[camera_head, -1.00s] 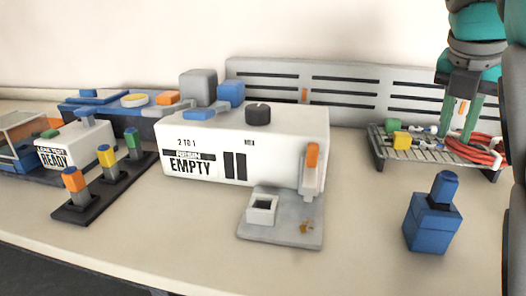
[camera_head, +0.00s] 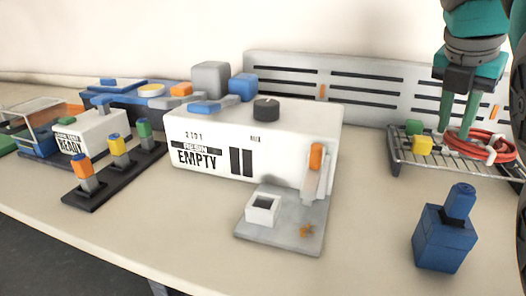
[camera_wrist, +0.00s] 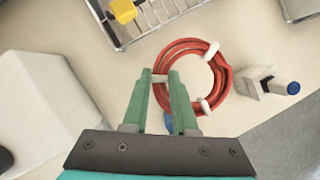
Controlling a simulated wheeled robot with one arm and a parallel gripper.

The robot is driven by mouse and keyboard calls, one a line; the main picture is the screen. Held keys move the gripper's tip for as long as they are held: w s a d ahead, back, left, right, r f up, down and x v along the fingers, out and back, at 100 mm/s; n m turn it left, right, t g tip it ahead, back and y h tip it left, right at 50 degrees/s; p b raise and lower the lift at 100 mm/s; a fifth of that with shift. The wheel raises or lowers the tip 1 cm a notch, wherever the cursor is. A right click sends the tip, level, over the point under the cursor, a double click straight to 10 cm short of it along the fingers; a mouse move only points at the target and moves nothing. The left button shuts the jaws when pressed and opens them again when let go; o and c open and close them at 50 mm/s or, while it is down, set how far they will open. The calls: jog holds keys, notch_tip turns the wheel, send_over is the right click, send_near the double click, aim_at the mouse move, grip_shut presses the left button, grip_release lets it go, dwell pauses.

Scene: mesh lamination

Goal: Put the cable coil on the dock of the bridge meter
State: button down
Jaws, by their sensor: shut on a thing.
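The red cable coil (camera_head: 490,158) with white ties is at my gripper (camera_head: 458,131), in front of the wire rack at the right of the head view. In the wrist view, my gripper (camera_wrist: 163,80) is shut on the left rim of the coil (camera_wrist: 222,72), at a white tie. The coil hangs as an open ring, clear of the rack in that view. I cannot make out a label naming the bridge meter. A white machine marked EMPTY (camera_head: 215,150) has a grey plate (camera_head: 285,233) with a square socket (camera_head: 263,207) in front of it.
A blue bottle (camera_head: 443,238) stands right of the grey plate. A row of coloured posts (camera_head: 117,145) and a white READY box (camera_head: 95,135) are at left.

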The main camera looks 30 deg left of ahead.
jog(key=w+a+f, duration=0.1)
jog(key=a+f, duration=0.3)
jog(key=a, duration=0.2)
jog(key=shift+w+a, duration=0.25)
jog(key=shift+a, duration=0.05)
jog(key=shift+f, duration=0.15)
